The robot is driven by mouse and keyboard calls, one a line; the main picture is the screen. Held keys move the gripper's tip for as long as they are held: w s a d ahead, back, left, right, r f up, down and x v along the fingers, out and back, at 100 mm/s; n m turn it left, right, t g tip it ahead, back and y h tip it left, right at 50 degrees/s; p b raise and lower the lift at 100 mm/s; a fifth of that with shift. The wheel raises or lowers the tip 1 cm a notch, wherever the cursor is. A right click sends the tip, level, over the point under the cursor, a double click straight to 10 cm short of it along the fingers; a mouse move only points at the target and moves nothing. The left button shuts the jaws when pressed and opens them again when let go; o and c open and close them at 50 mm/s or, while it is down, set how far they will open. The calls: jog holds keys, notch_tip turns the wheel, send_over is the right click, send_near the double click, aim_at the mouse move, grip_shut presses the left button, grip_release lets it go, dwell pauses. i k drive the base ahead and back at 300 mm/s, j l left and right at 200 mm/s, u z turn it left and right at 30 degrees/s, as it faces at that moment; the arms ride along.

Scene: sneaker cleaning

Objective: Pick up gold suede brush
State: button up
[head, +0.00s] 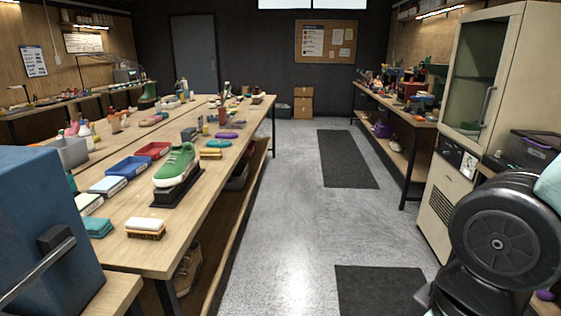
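A small yellow-gold block (210,154) lies on the long wooden table (218,180) on the left, just beyond and right of a green sneaker (175,164). It may be the gold suede brush, but it is too small to be sure. A brush with a white top and brown bristles (146,229) lies near the table's near end. My gripper is not in view; only a dark, rounded part of my arm shows at the lower right, far from the table.
Blue and red trays, teal blocks and bottles share the table. A blue box (45,225) blocks the lower left. A cream cabinet (440,195) and a workbench (395,106) stand right. The grey aisle with dark mats (346,158) is clear.

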aim_at(209, 153)
jog(key=i, duration=2)
jog(key=i+u, duration=0.3)
jog(key=i, duration=0.15)
jog(key=i+l+u, duration=0.1)
jog(key=i+u, duration=0.2)
jog(key=i+l+u, duration=0.25)
jog(key=i, duration=0.3)
jog(key=i+l+u, duration=0.1)
jog(key=i+u, duration=0.25)
jog(key=i+l+u, duration=0.1)
jog(key=u, duration=0.25)
jog(key=i+l+u, duration=0.3)
